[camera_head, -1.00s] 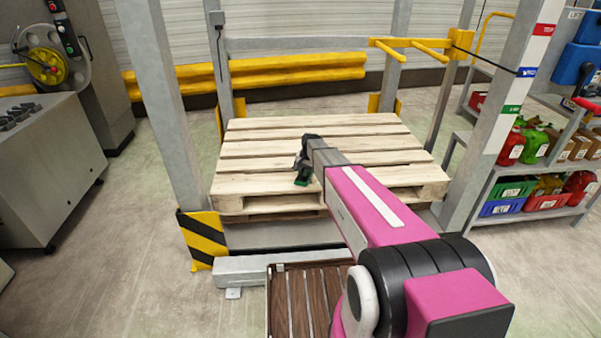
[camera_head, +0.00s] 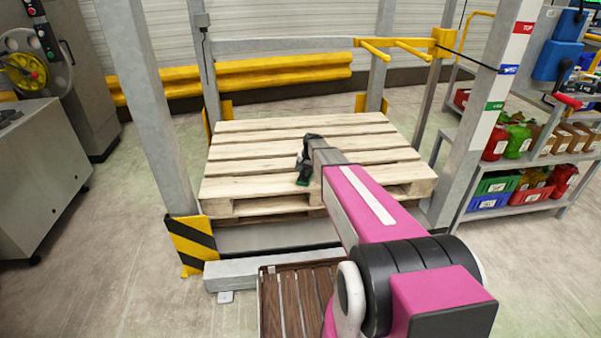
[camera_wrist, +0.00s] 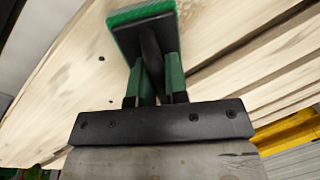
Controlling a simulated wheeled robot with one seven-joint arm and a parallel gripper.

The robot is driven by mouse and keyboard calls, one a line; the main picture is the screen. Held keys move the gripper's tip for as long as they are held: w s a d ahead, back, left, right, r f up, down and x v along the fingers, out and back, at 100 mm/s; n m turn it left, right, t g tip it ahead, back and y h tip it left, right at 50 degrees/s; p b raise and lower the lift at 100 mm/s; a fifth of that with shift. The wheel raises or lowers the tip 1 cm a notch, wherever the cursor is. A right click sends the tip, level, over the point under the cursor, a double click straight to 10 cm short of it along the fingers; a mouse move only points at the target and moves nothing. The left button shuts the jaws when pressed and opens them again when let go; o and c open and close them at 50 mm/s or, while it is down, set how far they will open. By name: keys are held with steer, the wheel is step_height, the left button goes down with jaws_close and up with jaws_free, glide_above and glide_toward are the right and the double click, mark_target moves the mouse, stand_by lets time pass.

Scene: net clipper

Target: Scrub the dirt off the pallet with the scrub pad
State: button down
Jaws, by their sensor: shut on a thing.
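The wooden pallet (camera_head: 262,140) lies in the middle of the head view, inside a grey post frame. In the wrist view its pale boards (camera_wrist: 60,85) fill most of the background, with a darker patch at the upper left. My gripper (camera_head: 305,172) is over the near part of the pallet. In the wrist view my gripper (camera_wrist: 157,85) is shut on the dark handle of the scrub pad (camera_wrist: 143,14), which has a green scrubbing face. Whether the pad touches the boards cannot be told. My arm hides part of the pallet's near right side.
Grey posts (camera_head: 150,110) stand around the pallet, one with a yellow-black guard (camera_head: 190,243). Yellow rails (camera_head: 270,75) run behind. A shelf with bins and bottles (camera_head: 510,185) stands at right, a grey machine cabinet (camera_head: 40,180) at left. A slatted brown platform (camera_head: 285,300) is in front.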

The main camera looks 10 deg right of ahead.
steer(key=shift+d, duration=0.4)
steer(key=shift+s, duration=0.2)
steer(key=shift+a, duration=6.05)
steer(key=shift+d+r, duration=0.1)
steer(key=shift+d, duration=2)
steer(key=shift+d+f, duration=0.2)
steer(key=shift+d, duration=1.8)
steer(key=shift+d+f, duration=0.15)
steer(key=shift+d, duration=1.85)
steer(key=shift+r, duration=0.1)
steer(key=shift+r, duration=3)
